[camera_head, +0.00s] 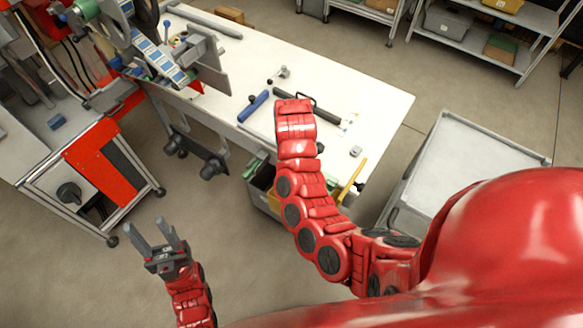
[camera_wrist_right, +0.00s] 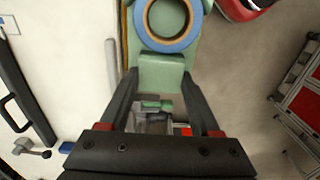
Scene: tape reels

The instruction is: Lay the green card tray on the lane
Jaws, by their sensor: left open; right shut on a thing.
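The green card tray (camera_wrist_right: 161,66) shows at the top middle of the right wrist view. A blue tape reel with a tan inner ring (camera_wrist_right: 166,46) lies on it. My right gripper (camera_wrist_right: 160,84) is shut on the tray's near end, one finger on each side. In the head view my right arm reaches over the white table, and its gripper and the tray cannot be made out. My left gripper (camera_head: 148,223) is open and empty above the floor at lower left. I cannot tell for certain which surface is the lane.
The white table (camera_head: 370,95) holds a blue-handled tool (camera_head: 253,106) and a black bar (camera_head: 290,97). A machine with a blue-and-white strip (camera_head: 158,57) stands at upper left. A grey cart (camera_head: 475,160) is at right. A bin (camera_head: 262,190) sits below the table edge.

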